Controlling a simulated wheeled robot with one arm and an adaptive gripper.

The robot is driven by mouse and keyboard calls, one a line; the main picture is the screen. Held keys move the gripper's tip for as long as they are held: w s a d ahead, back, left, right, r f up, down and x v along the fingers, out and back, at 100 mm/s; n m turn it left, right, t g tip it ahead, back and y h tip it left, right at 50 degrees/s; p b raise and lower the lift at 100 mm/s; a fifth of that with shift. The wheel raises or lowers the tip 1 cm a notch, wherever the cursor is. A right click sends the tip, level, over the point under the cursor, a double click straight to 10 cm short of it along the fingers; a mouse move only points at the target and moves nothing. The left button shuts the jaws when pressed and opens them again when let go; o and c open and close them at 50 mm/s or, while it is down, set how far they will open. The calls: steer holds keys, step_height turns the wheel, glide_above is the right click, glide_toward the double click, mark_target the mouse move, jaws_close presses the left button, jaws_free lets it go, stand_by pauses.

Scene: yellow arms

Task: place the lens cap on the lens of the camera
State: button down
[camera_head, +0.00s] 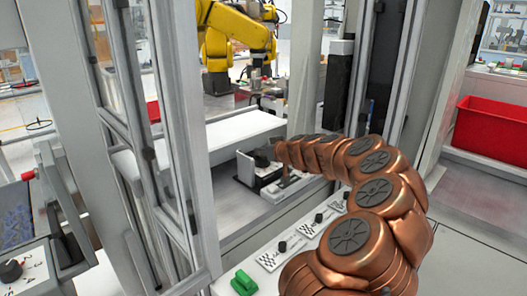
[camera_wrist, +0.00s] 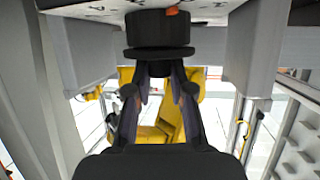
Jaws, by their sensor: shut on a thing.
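In the wrist view, a wide black disc, which looks like the lens cap (camera_wrist: 158,53), sits between the tips of my gripper (camera_wrist: 157,72). My gripper is shut on it. Right above the disc is a black cylinder, the lens (camera_wrist: 157,27), under a pale camera body (camera_wrist: 85,8). Disc and lens look in line; I cannot tell whether they touch. In the head view, the small pale camera (camera_head: 246,168) with black parts stands on the grey bench, beside the end of my copper arm. My fingers and the cap are not clearly seen there.
A grey frame post (camera_head: 181,110) stands close left of the bench, and a black post (camera_head: 337,85) behind it. A strip with knobs and a green block (camera_head: 244,282) lies in front. Yellow robot arms (camera_head: 235,38) and a red bin (camera_head: 490,125) are farther away.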

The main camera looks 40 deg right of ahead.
steer(key=shift+f, duration=0.15)
steer(key=c, duration=1)
jaws_free()
steer(key=shift+r, duration=0.2)
steer(key=b+v, duration=0.2)
steer(key=v, duration=1)
steer(key=shift+s+d+f, duration=0.1)
